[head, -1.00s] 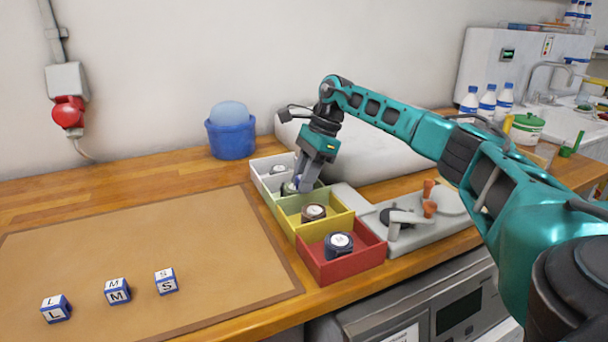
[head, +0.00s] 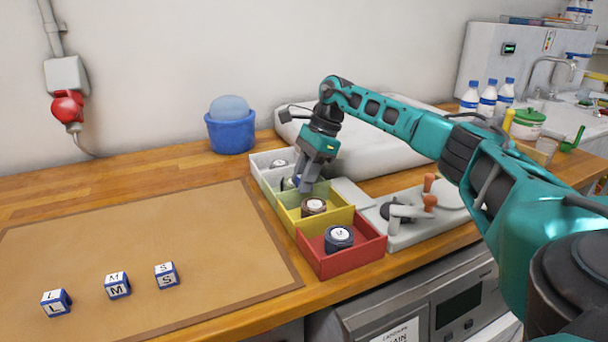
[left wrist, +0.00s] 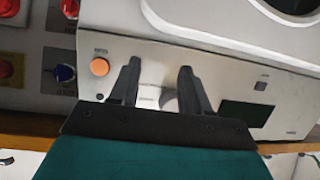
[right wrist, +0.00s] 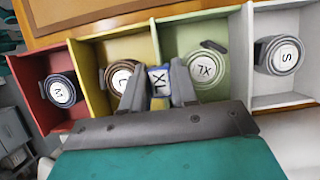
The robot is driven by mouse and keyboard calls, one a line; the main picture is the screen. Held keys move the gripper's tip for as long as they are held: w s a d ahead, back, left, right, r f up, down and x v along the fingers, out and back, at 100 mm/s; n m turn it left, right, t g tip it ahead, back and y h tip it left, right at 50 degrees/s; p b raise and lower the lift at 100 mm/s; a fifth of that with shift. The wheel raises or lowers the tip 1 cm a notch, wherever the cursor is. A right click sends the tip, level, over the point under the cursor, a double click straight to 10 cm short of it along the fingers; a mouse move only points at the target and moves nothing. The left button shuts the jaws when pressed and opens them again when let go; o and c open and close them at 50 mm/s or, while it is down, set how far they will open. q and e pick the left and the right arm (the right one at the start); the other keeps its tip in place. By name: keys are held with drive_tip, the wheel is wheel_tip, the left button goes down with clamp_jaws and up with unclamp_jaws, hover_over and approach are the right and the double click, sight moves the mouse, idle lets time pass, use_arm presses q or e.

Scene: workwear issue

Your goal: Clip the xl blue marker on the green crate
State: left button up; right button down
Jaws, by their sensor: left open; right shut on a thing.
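The XL blue marker (right wrist: 158,77), a small block with a blue edge and white XL face, sits between the fingers of my right gripper (right wrist: 156,84), which is shut on it. In the right wrist view it lines up with the wall between the green crate (right wrist: 168,38) and the yellow crate (right wrist: 92,48); I cannot tell whether it touches. In the head view my right gripper (head: 305,189) points down at the green crate (head: 284,203), its tips hiding part of it. My left gripper (left wrist: 157,85) is open and empty before a grey appliance.
The crate row also has a white crate (head: 257,163) and a red crate (head: 352,266); each crate holds a rolled item. L (head: 56,303), M (head: 118,286) and S (head: 166,275) markers stand on the brown mat (head: 190,225). A blue tub (head: 231,136) stands behind.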

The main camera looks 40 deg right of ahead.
drive_tip(key=shift+f, duration=0.45)
idle(0.3)
drive_tip(key=shift+c, duration=2)
unclamp_jaws()
wheel_tip(320, 180, up, 3)
drive_tip(key=p, duration=0.2)
drive_tip(key=shift+p, duration=0.4)
drive_tip(key=shift+r+p, duration=1.75)
drive_tip(key=shift+r, duration=0.35)
drive_tip(key=shift+f, duration=0.1)
drive_tip(key=shift+s, duration=0.1)
